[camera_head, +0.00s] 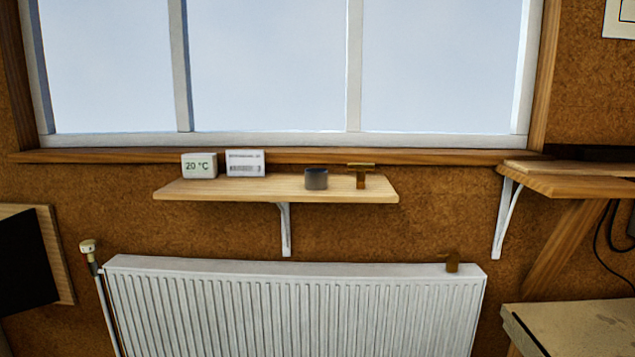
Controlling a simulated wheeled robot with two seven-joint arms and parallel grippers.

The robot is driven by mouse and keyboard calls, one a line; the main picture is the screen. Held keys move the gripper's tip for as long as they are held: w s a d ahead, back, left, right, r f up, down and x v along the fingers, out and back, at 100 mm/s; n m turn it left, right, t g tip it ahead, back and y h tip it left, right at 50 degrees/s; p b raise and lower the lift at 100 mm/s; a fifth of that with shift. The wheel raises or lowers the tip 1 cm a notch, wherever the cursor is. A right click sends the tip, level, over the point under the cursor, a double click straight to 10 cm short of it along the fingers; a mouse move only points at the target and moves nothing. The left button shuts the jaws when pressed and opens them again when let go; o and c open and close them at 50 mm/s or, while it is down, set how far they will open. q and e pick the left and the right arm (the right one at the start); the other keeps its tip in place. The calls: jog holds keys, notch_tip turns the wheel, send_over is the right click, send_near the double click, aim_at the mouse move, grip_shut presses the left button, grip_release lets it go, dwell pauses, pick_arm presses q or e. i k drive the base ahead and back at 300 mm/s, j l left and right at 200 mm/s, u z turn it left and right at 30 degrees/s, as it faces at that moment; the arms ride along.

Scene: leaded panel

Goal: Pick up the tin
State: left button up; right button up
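A small dark grey cylinder, which looks like the tin (316,179), stands upright on the wooden shelf (225,189) below the window. It is right of the shelf's middle, near the front edge. A brass-brown T-shaped piece (361,176) stands just to its right, with a small gap between them. Neither of my grippers shows in the head view.
A thermometer reading 20 °C (199,166) and a white label card (245,163) stand on the shelf's left part. Another wooden shelf (570,180) is at right.

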aim_at(316, 179)
jog(key=i+l+u, duration=0.15)
jog(key=i+u, duration=0.25)
jog(key=i+l+u, duration=0.25)
jog(key=i+u, duration=0.15)
